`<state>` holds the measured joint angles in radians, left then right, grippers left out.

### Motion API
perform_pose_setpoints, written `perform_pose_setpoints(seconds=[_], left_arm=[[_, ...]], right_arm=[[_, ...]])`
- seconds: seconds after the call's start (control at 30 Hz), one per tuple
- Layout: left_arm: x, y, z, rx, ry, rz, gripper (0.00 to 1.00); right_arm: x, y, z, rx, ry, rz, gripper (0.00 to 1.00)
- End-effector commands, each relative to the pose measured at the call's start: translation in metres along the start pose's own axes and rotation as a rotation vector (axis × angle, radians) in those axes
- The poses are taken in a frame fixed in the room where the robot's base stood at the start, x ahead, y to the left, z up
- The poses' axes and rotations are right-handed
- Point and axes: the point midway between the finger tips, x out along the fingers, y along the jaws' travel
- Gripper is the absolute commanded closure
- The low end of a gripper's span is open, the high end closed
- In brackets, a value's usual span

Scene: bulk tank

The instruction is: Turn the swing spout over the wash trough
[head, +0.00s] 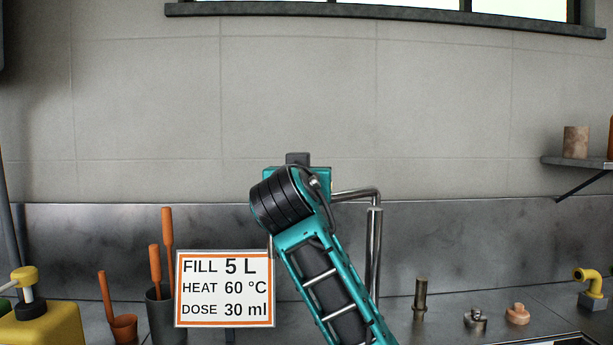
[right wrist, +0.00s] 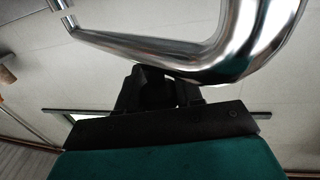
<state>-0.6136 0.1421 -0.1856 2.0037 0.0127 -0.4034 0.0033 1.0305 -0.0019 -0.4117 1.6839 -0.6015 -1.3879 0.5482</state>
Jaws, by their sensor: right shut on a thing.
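The swing spout (head: 357,194) is a bright steel pipe in the head view. It comes out to the right from behind my right arm and bends down at its end. In the right wrist view the spout (right wrist: 235,52) crosses the top as a large curved chrome tube. My right gripper (right wrist: 160,90) has its black jaws against this tube and is shut on it. In the head view my teal right arm covers the gripper and much of the spout. I cannot make out the wash trough for sure. My left gripper is not in view.
A sign (head: 225,290) reading 5 L, 60 °C and 30 ml stands left of my arm. Orange-handled tools, a dark cup (head: 160,315) and a yellow container (head: 45,322) are at left. Small metal fittings and a yellow elbow pipe (head: 590,283) are at right.

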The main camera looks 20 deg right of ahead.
Motion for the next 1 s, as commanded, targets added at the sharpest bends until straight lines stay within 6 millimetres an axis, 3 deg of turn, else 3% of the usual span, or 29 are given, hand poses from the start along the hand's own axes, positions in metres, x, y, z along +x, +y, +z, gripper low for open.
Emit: perform_pose_setpoints(seconds=[0.17,0.2,0.43,0.77,1.0], left_arm=[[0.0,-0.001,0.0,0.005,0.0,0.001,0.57],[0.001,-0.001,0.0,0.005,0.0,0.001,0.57],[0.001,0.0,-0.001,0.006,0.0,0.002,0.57],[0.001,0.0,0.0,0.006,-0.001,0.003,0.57],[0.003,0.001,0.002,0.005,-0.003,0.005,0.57]], right_arm=[[0.0,0.0,0.001,0.0,-0.004,0.0,1.0],[0.0,0.0,0.001,-0.001,-0.004,0.0,0.63],[0.0,0.0,0.001,0.0,-0.002,0.0,0.41],[-0.004,0.0,0.001,0.0,-0.001,-0.002,0.4],[-0.046,-0.001,0.001,0.003,0.0,-0.006,0.4]])
